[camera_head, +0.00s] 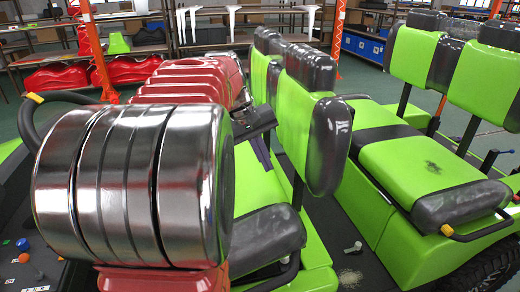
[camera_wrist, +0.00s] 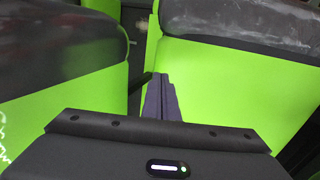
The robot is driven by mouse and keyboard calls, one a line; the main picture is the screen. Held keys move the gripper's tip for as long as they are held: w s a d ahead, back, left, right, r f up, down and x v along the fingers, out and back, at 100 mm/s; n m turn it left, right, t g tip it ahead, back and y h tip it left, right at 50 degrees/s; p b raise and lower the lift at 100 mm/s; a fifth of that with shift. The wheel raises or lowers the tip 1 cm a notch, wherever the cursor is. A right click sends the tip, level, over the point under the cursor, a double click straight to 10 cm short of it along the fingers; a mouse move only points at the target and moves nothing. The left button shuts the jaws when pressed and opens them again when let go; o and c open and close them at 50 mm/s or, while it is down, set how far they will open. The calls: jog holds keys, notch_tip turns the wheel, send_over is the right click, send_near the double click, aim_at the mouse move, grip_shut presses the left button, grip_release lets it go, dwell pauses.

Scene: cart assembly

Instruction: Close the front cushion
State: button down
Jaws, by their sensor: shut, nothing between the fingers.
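Green-and-dark-grey cart seats fill the scene. In the head view, a green cushion surface (camera_head: 252,180) with a dark grey padded end (camera_head: 268,238) lies below my gripper (camera_head: 264,160). A green backrest with a dark edge (camera_head: 328,145) stands just to its right. I cannot tell for sure which piece is the front cushion. My gripper's fingers are shut and empty, pointing down. In the wrist view, the gripper (camera_wrist: 160,80) is in front of a green panel with a dark grey top (camera_wrist: 235,85); another green panel (camera_wrist: 60,85) is at left. Contact cannot be told.
A small grey bolt-like piece (camera_head: 353,247) lies on the dark floor between the seats. Orange posts (camera_head: 97,50) and shelves (camera_head: 240,18) are behind.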

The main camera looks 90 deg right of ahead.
aim_at(275, 181)
jog(key=shift+x, duration=2.35)
